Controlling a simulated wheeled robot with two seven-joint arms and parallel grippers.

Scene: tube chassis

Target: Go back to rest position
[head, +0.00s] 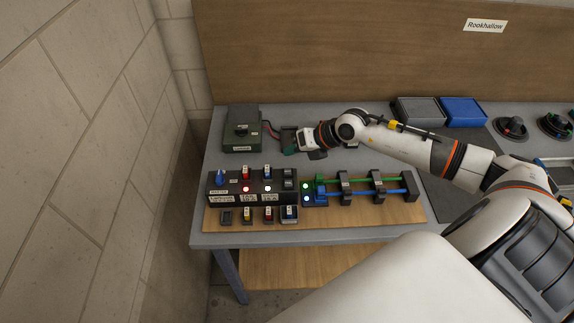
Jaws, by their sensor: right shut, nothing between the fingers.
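My right gripper (290,141) is at the end of the white arm that reaches in from the right. It hangs over the back left of the grey table, just right of a dark green box (241,130). It is shut and holds nothing. Red and dark cables beside the box run toward the gripper area; I cannot tell whether they touch it. My left gripper is not in view.
A black switch panel (252,187) with lit lamps and a tube rack (360,188) with green and blue tubes sit on a wooden board (330,215) in front. Grey and blue trays (462,112) stand at the back right. A block wall (70,150) rises on the left.

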